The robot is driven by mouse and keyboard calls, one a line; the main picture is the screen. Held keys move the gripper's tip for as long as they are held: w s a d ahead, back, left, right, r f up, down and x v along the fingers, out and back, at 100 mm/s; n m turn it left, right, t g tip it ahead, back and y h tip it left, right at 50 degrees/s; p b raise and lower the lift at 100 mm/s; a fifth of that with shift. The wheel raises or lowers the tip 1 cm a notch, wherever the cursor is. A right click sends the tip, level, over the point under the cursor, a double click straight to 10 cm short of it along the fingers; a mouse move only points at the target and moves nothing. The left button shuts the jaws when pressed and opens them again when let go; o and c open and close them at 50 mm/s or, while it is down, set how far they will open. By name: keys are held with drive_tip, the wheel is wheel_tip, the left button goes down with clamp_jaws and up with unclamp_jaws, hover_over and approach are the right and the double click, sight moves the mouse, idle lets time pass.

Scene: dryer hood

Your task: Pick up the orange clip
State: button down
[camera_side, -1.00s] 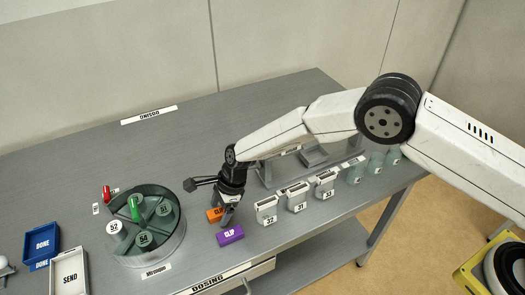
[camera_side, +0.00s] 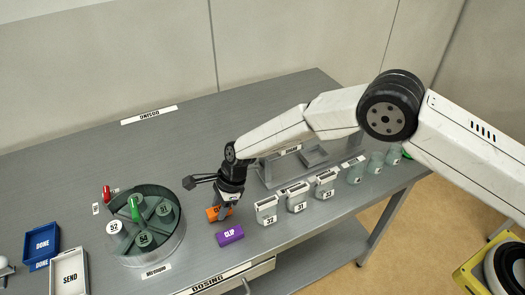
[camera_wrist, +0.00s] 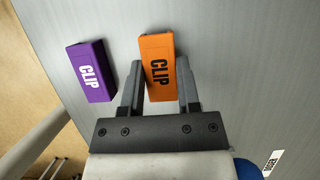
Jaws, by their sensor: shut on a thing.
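The orange clip (camera_wrist: 158,66) sits between the two fingers of my gripper (camera_wrist: 158,88) in the wrist view, its label facing the camera. My gripper is shut on it. In the side view the orange clip (camera_side: 213,213) shows partly behind my gripper (camera_side: 222,208), at or just above the grey table; I cannot tell whether it touches the table. The purple clip (camera_side: 230,235) lies on the table in front of my gripper, and in the wrist view it is to the left (camera_wrist: 90,71), apart from the fingers.
A round divided container (camera_side: 148,225) with jars stands to the left. A blue DONE tray (camera_side: 41,244) and a white SEND tray (camera_side: 70,275) are at the far left.

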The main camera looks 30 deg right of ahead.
drive_tip(key=shift+r, duration=0.4)
drive_tip(key=s+d+r, duration=0.7)
drive_tip(key=s+r, duration=0.4)
drive_tip(key=s, duration=0.1)
drive_tip(key=shift+r, duration=0.25)
drive_tip(key=shift+d, duration=0.15)
idle(0.4)
drive_tip(key=w+d, duration=0.2)
drive_tip(key=d, duration=0.2)
drive_tip(key=w+d, duration=0.2)
drive_tip(key=d, duration=0.2)
drive_tip(key=w+d, duration=0.2)
drive_tip(key=d, duration=0.2)
drive_tip(key=shift+d+f, duration=0.1)
drive_tip(key=shift+f, duration=0.25)
drive_tip(key=shift+f, duration=0.15)
